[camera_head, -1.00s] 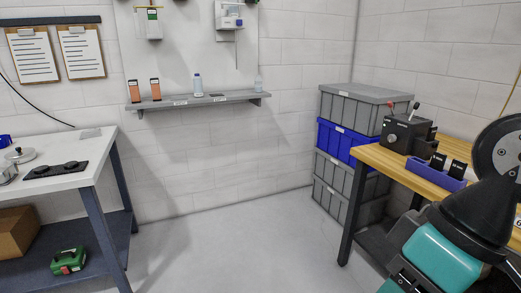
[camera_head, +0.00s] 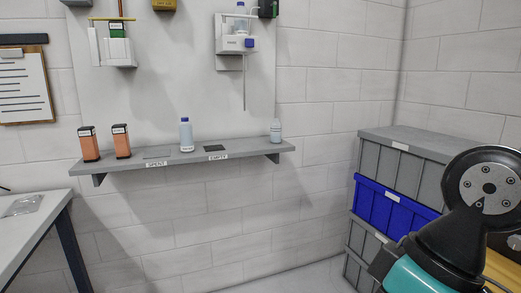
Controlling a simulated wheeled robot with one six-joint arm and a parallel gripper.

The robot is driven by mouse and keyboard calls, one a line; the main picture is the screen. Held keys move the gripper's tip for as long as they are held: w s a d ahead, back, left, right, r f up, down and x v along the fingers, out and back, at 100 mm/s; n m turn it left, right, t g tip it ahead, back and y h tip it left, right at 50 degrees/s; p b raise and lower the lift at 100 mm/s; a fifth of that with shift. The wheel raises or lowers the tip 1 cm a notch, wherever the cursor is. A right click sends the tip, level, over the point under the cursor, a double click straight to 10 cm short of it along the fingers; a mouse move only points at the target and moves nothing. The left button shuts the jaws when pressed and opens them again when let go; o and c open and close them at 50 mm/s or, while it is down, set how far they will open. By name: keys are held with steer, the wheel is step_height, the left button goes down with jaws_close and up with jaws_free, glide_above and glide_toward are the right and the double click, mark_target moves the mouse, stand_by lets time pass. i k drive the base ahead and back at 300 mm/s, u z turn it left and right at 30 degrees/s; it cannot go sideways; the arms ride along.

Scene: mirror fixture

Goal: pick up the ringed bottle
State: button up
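A white bottle with a blue cap and a label (camera_head: 186,136) stands upright on the grey wall shelf (camera_head: 130,162), near its middle. A smaller, paler bottle with a bluish cap (camera_head: 276,132) stands upright near the shelf's right end. Another bottle with clear and blue parts (camera_head: 241,20) sits in a white wall holder above. I cannot make out a ring on any of them, so I cannot tell which is the ringed one. Part of my arm shows at the right edge, well apart from the shelf. My gripper is not in view.
Two orange-and-black boxes (camera_head: 88,145) stand at the shelf's left. Its front has SPENT (camera_head: 156,164) and EMPTY (camera_head: 216,157) labels. The white holder (camera_head: 234,46) has a thin tube hanging down. Stacked grey and blue crates (camera_head: 392,205) stand right; a white table (camera_head: 25,235) is left.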

mark_target(276, 126)
steer(key=u, duration=0.15)
steer(key=i, duration=2.55)
steer(key=u, duration=0.35)
